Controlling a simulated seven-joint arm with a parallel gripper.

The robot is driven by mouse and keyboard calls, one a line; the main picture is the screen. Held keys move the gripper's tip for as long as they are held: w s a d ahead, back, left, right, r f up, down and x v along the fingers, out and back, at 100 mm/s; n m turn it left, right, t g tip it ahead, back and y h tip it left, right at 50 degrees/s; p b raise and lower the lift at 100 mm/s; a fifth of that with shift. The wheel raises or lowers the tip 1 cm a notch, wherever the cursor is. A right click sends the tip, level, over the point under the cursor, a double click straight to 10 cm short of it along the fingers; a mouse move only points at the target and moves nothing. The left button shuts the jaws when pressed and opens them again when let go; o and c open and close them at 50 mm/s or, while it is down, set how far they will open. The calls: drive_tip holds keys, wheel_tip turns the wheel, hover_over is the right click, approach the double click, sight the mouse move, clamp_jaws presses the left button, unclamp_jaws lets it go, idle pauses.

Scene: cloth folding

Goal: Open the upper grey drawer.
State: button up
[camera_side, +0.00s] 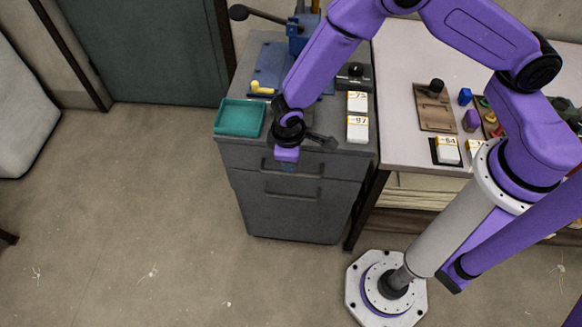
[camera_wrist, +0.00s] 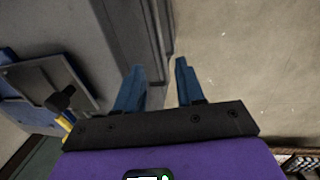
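The grey cabinet has an upper drawer (camera_side: 240,160) and a lower drawer (camera_side: 300,217), both looking shut in the side view. The upper drawer's dark bar handle (camera_side: 312,171) is partly hidden behind my gripper (camera_side: 288,166), which points down at the drawer front. In the wrist view my gripper (camera_wrist: 158,82) shows two blue fingers spread apart and empty. The left finger is over the cabinet side and the right finger over the floor. Dark handle bars (camera_wrist: 157,30) run along the drawer front ahead of the gap. I cannot tell whether a finger touches a handle.
On the cabinet top are a green tray (camera_side: 240,118), a blue press (camera_side: 270,62) and white numbered boxes (camera_side: 358,128). A table (camera_side: 400,65) with small items stands on the right. The floor (camera_side: 150,220) in front of the cabinet is clear.

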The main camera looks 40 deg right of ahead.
drive_tip(key=f, duration=0.5)
drive_tip(key=w+d+f, duration=0.1)
drive_tip(key=f, duration=0.1)
drive_tip(key=shift+f, duration=0.2)
clamp_jaws()
